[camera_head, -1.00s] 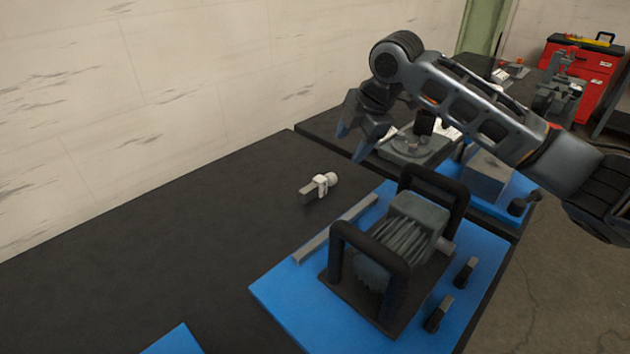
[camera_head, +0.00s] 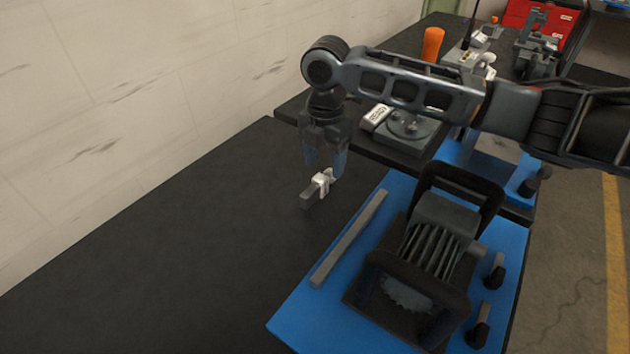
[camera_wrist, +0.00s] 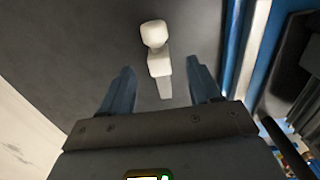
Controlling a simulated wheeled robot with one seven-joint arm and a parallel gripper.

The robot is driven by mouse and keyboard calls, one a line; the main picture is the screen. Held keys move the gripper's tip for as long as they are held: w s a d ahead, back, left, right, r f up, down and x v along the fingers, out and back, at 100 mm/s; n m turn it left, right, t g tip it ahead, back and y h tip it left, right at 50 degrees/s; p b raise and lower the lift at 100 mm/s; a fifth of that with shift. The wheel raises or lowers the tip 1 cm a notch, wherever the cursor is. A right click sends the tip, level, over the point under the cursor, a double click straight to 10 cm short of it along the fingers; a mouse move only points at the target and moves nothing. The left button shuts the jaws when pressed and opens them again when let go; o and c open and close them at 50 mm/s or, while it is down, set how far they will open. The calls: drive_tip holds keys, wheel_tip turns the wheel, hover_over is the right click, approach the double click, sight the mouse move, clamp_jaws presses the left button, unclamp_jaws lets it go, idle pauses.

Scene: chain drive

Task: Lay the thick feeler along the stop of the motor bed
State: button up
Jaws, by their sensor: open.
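The feeler (camera_head: 309,197), a small grey bar with a white knobbed holder, lies on the dark bench left of the blue motor bed (camera_head: 310,310). The stop (camera_head: 350,236) is a long grey strip along the bed's left side. My gripper (camera_head: 325,168) points down just above the feeler, open and empty. In the wrist view the feeler's white part (camera_wrist: 158,62) lies between and beyond the open fingers (camera_wrist: 160,68), its grey end toward the palm. I cannot tell whether the fingers touch it.
The finned motor (camera_head: 435,240) with two black handles stands on the bed right of the stop. Two dark knobs (camera_head: 493,275) are at the bed's right edge. A grey fixture (camera_head: 412,128) stands on the bench behind. The bench left of the feeler is clear.

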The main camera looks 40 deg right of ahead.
sight(323, 175)
drive_tip(key=shift+f+p, duration=0.75)
drive_tip(key=shift+f, duration=2.25)
drive_tip(key=shift+w, duration=0.1)
clamp_jaws()
